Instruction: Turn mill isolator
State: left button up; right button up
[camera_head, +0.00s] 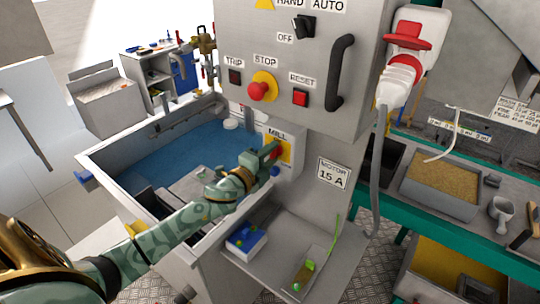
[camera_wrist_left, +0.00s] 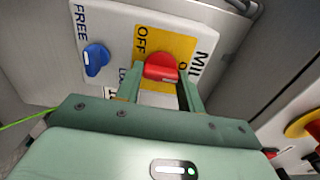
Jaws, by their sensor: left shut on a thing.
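The mill isolator is a red rotary knob (camera_wrist_left: 160,68) on a yellow plate (camera_wrist_left: 183,47), marked OFF and MILL, on a pale box. In the head view the yellow plate (camera_head: 285,147) sits on the cabinet front below the RESET button, with the knob mostly hidden by my gripper. My left gripper (camera_head: 271,154) reaches it from the lower left. In the left wrist view its two fingers (camera_wrist_left: 160,80) stand on either side of the red knob, shut on it. The knob's handle lies roughly across the plate; its exact setting is hard to read. My right gripper is not in view.
A blue knob marked FREE (camera_wrist_left: 96,59) is close beside the isolator. Above are the STOP button (camera_head: 262,87), the RESET button (camera_head: 300,97) and a black handle (camera_head: 340,73). A red-and-white plug (camera_head: 404,50) with a hanging cable is at right. A shelf (camera_head: 334,258) juts out below.

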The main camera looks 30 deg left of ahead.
pick_arm(q)
jog(key=o, duration=1)
jog(key=s+a+b, duration=0.1)
jog(key=s+b, duration=0.1)
jog(key=s, duration=1.4)
jog(key=shift+s, duration=0.15)
jog(key=shift+a+f, duration=0.1)
